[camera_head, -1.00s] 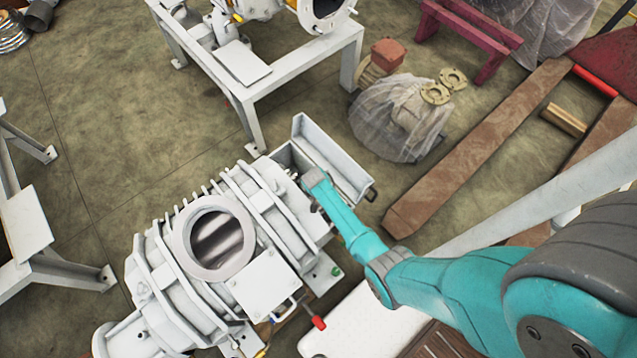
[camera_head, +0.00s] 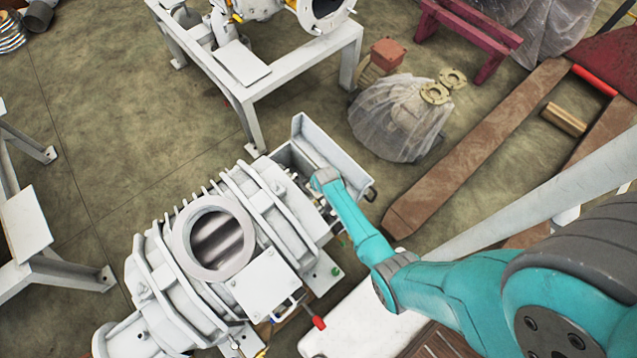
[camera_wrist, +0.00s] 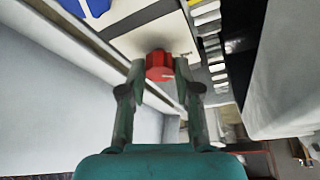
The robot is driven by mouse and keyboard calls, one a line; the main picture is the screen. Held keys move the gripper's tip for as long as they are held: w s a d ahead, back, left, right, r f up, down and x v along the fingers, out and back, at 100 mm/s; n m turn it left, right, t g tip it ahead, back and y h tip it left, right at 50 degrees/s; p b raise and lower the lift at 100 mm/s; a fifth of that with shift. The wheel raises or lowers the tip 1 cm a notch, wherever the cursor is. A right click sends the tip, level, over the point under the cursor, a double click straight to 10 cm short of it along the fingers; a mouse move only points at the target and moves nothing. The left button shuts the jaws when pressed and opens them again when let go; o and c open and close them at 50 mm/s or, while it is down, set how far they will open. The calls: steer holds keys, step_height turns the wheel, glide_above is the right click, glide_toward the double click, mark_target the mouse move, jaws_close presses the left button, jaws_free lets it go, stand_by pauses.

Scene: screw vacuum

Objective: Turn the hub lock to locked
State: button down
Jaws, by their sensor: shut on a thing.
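The red knob (camera_wrist: 158,66), which looks like the hub lock, sits on a pale panel in the wrist view. My gripper (camera_wrist: 160,72) has one finger on each side of it and is shut on it. A small pale mark shows at the knob's lower right. In the head view my arm reaches down to the open white box (camera_head: 330,165) at the end of the white vacuum pump (camera_head: 205,270). The knob and my fingertips are hidden there behind my arm.
The box's raised lid or wall stands close beside my wrist. In the wrist view a pale wall (camera_wrist: 60,75) lies left and a dark strip with white blocks (camera_wrist: 208,25) lies right. A plastic-wrapped part (camera_head: 395,120) and brown beams (camera_head: 480,145) lie on the floor.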

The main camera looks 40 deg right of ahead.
stand_by(0.4)
steer(key=c, duration=0.8)
jaws_free()
steer(key=v, duration=1.2)
steer(key=shift+s, duration=0.1)
